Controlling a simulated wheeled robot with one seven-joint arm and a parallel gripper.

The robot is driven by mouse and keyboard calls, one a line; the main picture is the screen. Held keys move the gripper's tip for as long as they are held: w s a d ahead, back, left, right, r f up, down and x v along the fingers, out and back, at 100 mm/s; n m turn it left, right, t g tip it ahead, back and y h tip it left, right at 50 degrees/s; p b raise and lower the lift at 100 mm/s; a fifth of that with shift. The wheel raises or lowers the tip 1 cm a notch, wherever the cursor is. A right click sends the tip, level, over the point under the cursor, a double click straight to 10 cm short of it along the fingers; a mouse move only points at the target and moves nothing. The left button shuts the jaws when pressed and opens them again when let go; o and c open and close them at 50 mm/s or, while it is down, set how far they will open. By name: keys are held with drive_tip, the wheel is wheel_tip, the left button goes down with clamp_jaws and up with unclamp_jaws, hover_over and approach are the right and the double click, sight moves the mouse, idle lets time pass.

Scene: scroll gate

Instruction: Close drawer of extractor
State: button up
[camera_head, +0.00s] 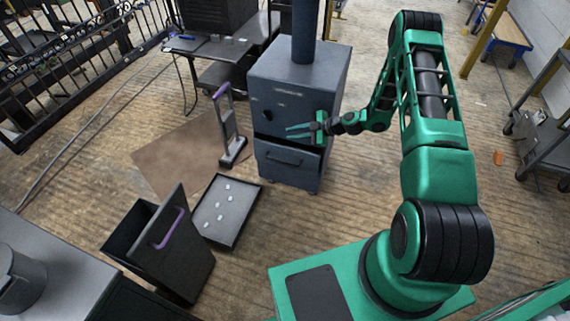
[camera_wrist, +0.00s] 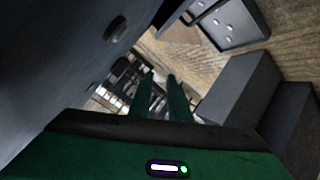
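The extractor (camera_head: 300,78) is a dark grey cabinet with a thick pipe rising from its top. Its drawer (camera_head: 286,169), with a bar handle on the front, is at the bottom and stands out from the body, with a dark gap above its front. My gripper (camera_head: 287,132) is just above the drawer, in front of the cabinet, its fingers pointing left. In the wrist view, the two green fingers (camera_wrist: 161,76) are parallel with a narrow empty gap between them. The grey block on the right there seems to be the drawer (camera_wrist: 238,92); the cabinet face fills the left.
A black tray (camera_head: 207,232) with several white pieces lies on the floor, left of the drawer. A dark bin (camera_head: 187,272) with a purple handle and a purple-handled upright tool (camera_head: 232,138) stand nearby.

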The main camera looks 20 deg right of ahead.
wheel_tip(320, 180, down, 10)
drive_tip(key=s+d+t, duration=0.2)
drive_tip(key=t, duration=0.1)
drive_tip(key=n+t, duration=0.1)
drive_tip(key=t, duration=0.1)
approach(285, 162)
drive_tip(key=shift+h, duration=0.3)
drive_tip(key=x, duration=1)
drive_tip(key=shift+w+a+f, duration=0.15)
drive_tip(key=shift+w+f, duration=0.05)
clamp_jaws()
